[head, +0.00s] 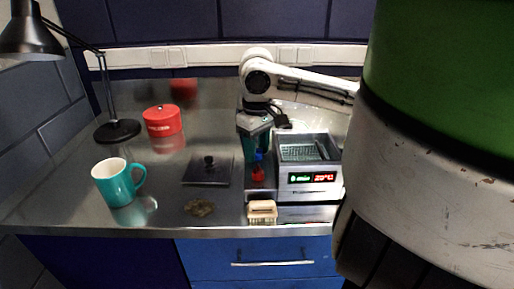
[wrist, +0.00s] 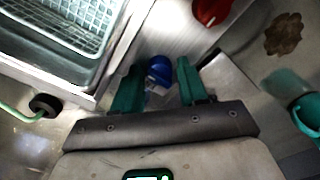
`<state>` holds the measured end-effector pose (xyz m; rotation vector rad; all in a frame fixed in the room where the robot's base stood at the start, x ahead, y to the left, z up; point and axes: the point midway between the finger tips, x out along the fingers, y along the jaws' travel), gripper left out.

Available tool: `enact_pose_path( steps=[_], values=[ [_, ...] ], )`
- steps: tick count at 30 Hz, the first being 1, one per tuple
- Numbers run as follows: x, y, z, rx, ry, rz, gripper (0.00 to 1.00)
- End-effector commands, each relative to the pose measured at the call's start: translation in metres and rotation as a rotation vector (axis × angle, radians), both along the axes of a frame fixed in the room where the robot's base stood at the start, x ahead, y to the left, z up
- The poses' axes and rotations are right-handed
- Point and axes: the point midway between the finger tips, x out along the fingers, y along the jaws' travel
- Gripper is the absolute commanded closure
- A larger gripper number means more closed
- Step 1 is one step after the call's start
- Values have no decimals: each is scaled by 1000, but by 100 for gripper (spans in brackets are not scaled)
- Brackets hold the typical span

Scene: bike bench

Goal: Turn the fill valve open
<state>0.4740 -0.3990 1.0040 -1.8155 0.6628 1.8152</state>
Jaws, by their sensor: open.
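A blue knob (head: 259,155) and a red knob (head: 257,174) sit at the left side of the steel tank unit (head: 308,180). No label shows which one is the fill valve. In the wrist view the blue knob (wrist: 160,70) lies between the teal fingers of my gripper (wrist: 158,68), with a gap on each side. The red knob (wrist: 210,10) is beyond it at the top edge. My gripper (head: 257,150) points down over the blue knob and is open. The fingers partly hide the blue knob in the head view.
The tank holds a wire basket (wrist: 70,22). A dark lid (head: 195,173) lies on the steel bench left of my gripper. A brush (head: 262,210) and a brown patch (head: 199,208) are at the front. A teal mug (head: 116,184), red tin (head: 162,120) and lamp (head: 117,130) stand left.

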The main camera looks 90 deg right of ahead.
Motion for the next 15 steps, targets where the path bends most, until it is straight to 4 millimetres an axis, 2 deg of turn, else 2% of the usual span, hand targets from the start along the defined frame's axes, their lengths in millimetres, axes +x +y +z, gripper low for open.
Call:
enact_pose_path(
  steps=[2,15],
  values=[
    [0,0,0,0,0,0,59],
    [0,0,0,0,0,1,99]
  ],
)
